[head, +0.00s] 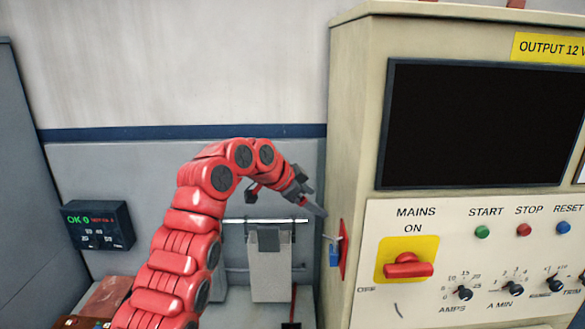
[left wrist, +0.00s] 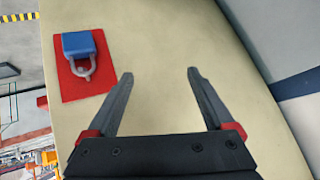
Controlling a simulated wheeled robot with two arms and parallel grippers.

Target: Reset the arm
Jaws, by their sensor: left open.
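My red left arm rises from the bottom of the head view and bends right. Its gripper (head: 311,203) hangs near the left side of the cream cabinet (head: 345,120). In the left wrist view the gripper (left wrist: 160,73) is open, with two dark fingers spread apart and nothing between them. The cream side panel (left wrist: 160,30) fills the view beyond the fingers. A blue padlock (left wrist: 78,44) on a red plate (left wrist: 70,88) is on that panel, left of the fingers and apart from them. The padlock also shows in the head view (head: 334,256). My right gripper is not in view.
The cabinet front carries a black screen (head: 480,125), a red mains switch (head: 408,267) on yellow, start, stop and reset buttons, and several knobs. A pale box (head: 269,275) under a bright bar (head: 265,221) stands behind my arm. A small display (head: 97,225) is at left.

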